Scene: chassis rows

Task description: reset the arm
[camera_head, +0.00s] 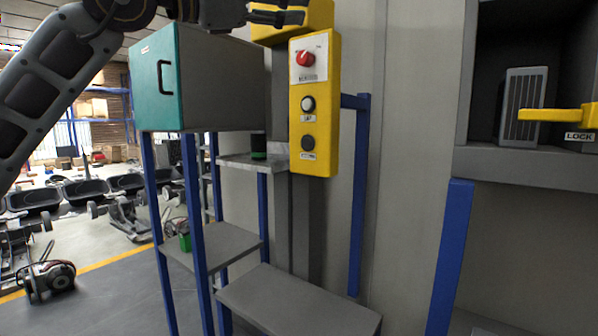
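My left arm (62,68) comes in from the left and reaches across the top of the view. My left gripper (285,10) is at the top edge, partly cut off, in front of a yellow housing above the control box. Its dark fingers look apart, with nothing visible between them. My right arm and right gripper are not in view.
A yellow control box (314,150) has a red knob (305,58) and two buttons. Left of it, a teal-fronted cabinet (157,80) stands on blue posts above grey shelves (220,246). At right, a yellow lock handle (555,115) sticks out before a dark recess.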

